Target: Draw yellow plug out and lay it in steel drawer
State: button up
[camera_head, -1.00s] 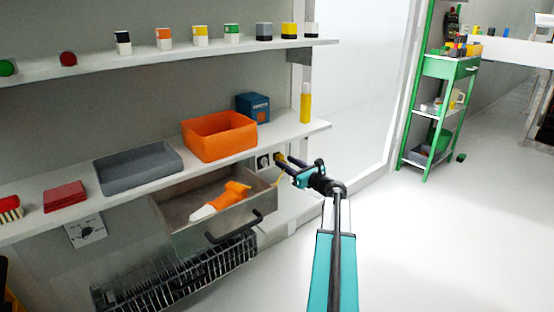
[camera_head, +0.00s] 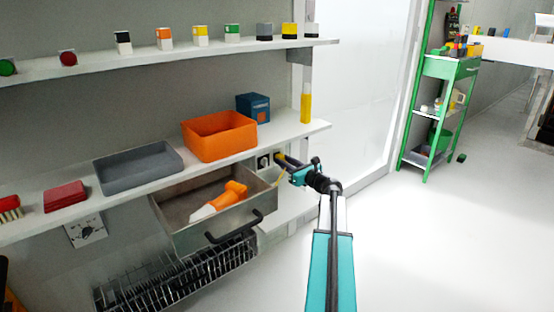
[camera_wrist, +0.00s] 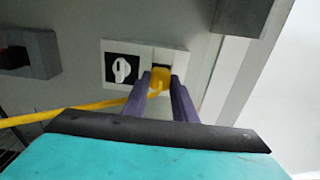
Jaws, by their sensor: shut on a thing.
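The yellow plug (camera_wrist: 160,77) sits at the right half of a white wall socket panel (camera_wrist: 146,53), with its yellow cord (camera_wrist: 60,112) running off to the left in the wrist view. My gripper (camera_wrist: 161,80) is shut on the plug, one finger on each side. In the head view my gripper (camera_head: 281,158) reaches to the wall just right of the drawer, and the plug is too small to make out clearly there. The steel drawer (camera_head: 190,241) is pulled open below the shelf. An orange and white tool (camera_head: 220,200) lies in it. Whether the plug is fully seated is unclear.
An orange bin (camera_head: 219,137), a grey tray (camera_head: 138,168) and a yellow bottle (camera_head: 305,103) stand on the shelf above. A dark rack (camera_head: 180,272) is below the drawer. The drawer's handle (camera_head: 235,227) juts forward.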

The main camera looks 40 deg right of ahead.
jog(key=shift+s, duration=0.2)
jog(key=shift+s, duration=0.3)
jog(key=shift+s+a, duration=0.1)
jog(key=shift+s, duration=0.2)
jog(key=shift+s, duration=0.35)
jog(key=shift+s+a, duration=0.15)
jog(key=shift+s, duration=2.2)
dwell(0.9)
